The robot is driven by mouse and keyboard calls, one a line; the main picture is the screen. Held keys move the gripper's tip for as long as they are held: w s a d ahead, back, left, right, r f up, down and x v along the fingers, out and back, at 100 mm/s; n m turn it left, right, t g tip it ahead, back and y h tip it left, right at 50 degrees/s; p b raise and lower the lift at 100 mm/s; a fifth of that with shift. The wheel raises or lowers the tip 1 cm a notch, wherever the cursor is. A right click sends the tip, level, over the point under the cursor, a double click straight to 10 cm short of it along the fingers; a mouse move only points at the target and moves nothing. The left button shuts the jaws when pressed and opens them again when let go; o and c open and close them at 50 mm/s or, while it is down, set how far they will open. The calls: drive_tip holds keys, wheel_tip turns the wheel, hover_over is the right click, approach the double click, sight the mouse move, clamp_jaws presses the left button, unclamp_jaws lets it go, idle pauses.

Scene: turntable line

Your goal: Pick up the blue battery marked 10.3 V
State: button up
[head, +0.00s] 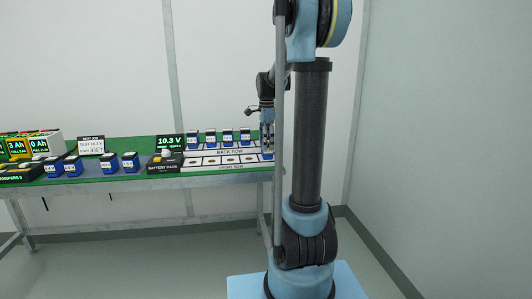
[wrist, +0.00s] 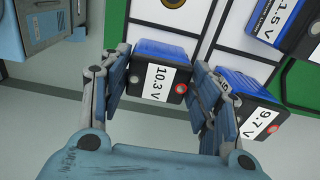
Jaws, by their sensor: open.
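The blue battery marked 10.3 V (wrist: 162,73) has a dark top, a white label and a red terminal. In the wrist view it lies between the two fingers of my gripper (wrist: 160,84), which is open. A narrow gap shows by the left finger; I cannot tell whether the right finger touches it. In the head view my gripper (head: 267,138) is over the right end of the rack, with a blue battery (head: 267,155) just below it. A battery marked 9.7 V (wrist: 256,118) stands close to the right finger, partly hidden by it.
A battery ending in 1.5 V (wrist: 282,22) is at the wrist view's top right. Several batteries stand along the back row (head: 228,152); the front row (head: 232,167) looks mostly empty. A display (head: 170,142) reads 10.3 V. More batteries (head: 110,163) and crates stand left.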

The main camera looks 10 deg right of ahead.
sight(268, 155)
drive_tip(key=shift+f, duration=1.75)
drive_tip(key=shift+c, duration=0.6)
